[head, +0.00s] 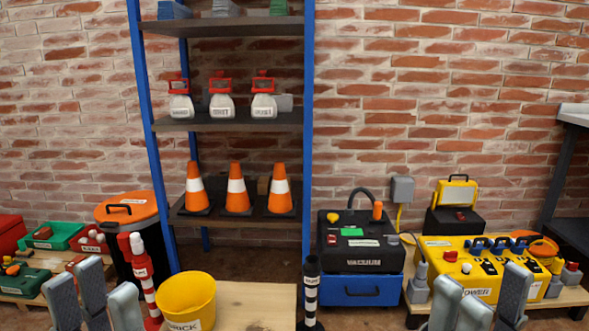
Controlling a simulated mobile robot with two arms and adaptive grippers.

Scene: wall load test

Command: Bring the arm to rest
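My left gripper (94,300) is at the bottom left of the head view. Its grey fingers point up and stand apart, with nothing seen held between them. My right gripper (481,303) is at the bottom right, in front of the yellow power unit (462,270). Its grey fingers are also spread, with nothing seen between them. The lower parts of both grippers and my arms are cut off by the bottom edge.
A blue-framed shelf (240,125) holds orange cones and white bottles. A yellow bucket (187,298) stands on a wooden surface (256,305) right of my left gripper. Red-white (146,278) and black-white (311,290) posts, an orange-lidded bin (127,208) and a vacuum (358,240) stand nearby.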

